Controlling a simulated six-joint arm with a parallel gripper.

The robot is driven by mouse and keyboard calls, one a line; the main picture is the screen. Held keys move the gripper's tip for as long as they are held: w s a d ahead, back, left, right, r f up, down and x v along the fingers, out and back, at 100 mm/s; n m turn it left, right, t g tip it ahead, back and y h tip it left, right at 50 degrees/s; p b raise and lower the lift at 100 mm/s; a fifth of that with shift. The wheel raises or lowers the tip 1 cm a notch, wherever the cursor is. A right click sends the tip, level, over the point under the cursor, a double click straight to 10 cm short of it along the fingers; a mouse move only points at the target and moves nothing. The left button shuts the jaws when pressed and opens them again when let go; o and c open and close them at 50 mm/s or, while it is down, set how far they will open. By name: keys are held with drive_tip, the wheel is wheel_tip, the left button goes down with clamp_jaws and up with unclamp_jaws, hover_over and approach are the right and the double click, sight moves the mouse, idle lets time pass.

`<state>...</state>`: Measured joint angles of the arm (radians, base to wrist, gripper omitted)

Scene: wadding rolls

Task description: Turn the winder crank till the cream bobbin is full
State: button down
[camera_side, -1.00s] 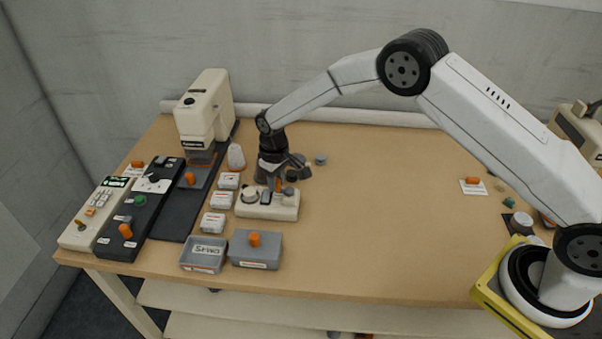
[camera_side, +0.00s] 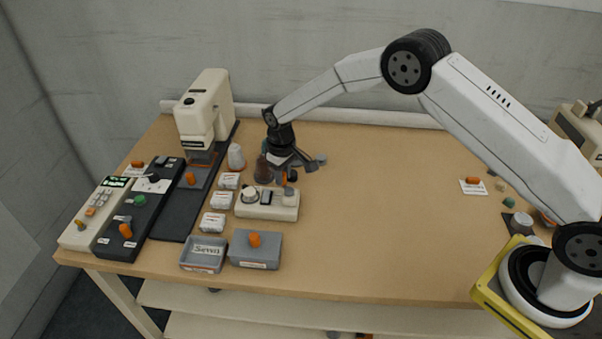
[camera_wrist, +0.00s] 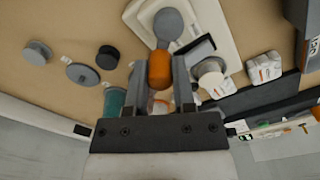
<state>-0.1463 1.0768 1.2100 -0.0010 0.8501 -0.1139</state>
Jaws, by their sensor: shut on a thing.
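The winder (camera_side: 267,211) is a cream block in front of my gripper. A cream bobbin (camera_side: 250,194) stands upright on its left part; it also shows in the wrist view (camera_wrist: 209,71). How much is wound on it is too small to tell. The crank is at the winder's right end, with a grey round hub (camera_wrist: 168,23) and an orange handle (camera_wrist: 160,70). My gripper (camera_wrist: 159,76) is shut on the orange handle, which sits between its fingertips. In the side view my gripper (camera_side: 287,173) partly hides the crank.
The sewing machine (camera_side: 203,110) stands behind left. Small white labelled boxes (camera_side: 213,222) line the winder's left side. Several round grey and dark pieces (camera_wrist: 82,74) lie near my gripper. The table's right middle is clear.

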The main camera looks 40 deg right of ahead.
drive_tip(key=shift+s+d+f, duration=0.2)
drive_tip(key=shift+s+d, duration=0.1)
drive_tip(key=shift+d, duration=0.2)
drive_tip(key=shift+s+d, duration=0.35)
drive_tip(key=shift+d, duration=0.1)
drive_tip(key=shift+c, duration=2.4)
unclamp_jaws()
drive_tip(key=shift+w, duration=0.1)
drive_tip(key=shift+r, duration=0.1)
drive_tip(key=shift+r, duration=0.15)
drive_tip(key=shift+w+r, duration=0.1)
drive_tip(key=shift+r, duration=3.35)
